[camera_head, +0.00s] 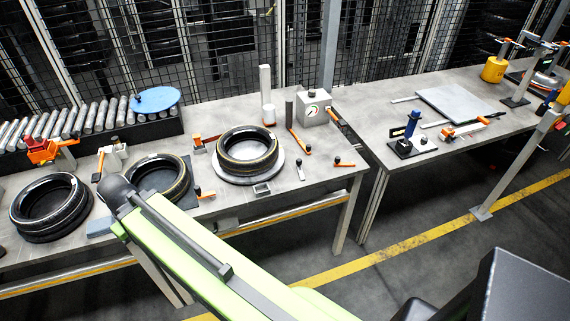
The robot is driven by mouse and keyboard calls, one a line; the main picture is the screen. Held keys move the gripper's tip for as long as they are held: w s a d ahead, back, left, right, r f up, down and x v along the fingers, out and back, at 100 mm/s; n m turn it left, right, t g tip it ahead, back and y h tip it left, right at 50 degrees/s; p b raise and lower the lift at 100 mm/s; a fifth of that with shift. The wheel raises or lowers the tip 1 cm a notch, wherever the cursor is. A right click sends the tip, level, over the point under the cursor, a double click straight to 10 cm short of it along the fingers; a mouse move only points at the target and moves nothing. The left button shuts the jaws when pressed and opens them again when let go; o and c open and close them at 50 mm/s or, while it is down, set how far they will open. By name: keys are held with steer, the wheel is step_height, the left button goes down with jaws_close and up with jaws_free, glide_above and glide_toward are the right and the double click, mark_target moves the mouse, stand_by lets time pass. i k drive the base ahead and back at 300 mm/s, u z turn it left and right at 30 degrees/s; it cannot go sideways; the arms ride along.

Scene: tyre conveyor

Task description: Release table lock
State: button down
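A black tyre (247,148) lies flat on a round light-grey turntable (229,176) on the workbench. Several orange-handled levers stand around it: one at the turntable's left (205,140), one at its right (300,141), one farther right (344,163) and one at the front left (203,194). I cannot tell which of them is the table lock, or whether it is locked. My green arm reaches from the bottom right to a dark rounded joint at the front left of the bench. My gripper does not show.
More tyres lie at left (50,205) and behind my arm's end (158,174). A roller conveyor (85,122) with a blue disc (155,99) runs at the back left. A gauge box (314,108) stands behind the levers. A second table (430,150) is at right, with floor between.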

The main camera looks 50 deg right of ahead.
mark_target(298, 162)
steer(key=z, duration=0.15)
steer(key=i, duration=0.95)
steer(key=u, duration=0.1)
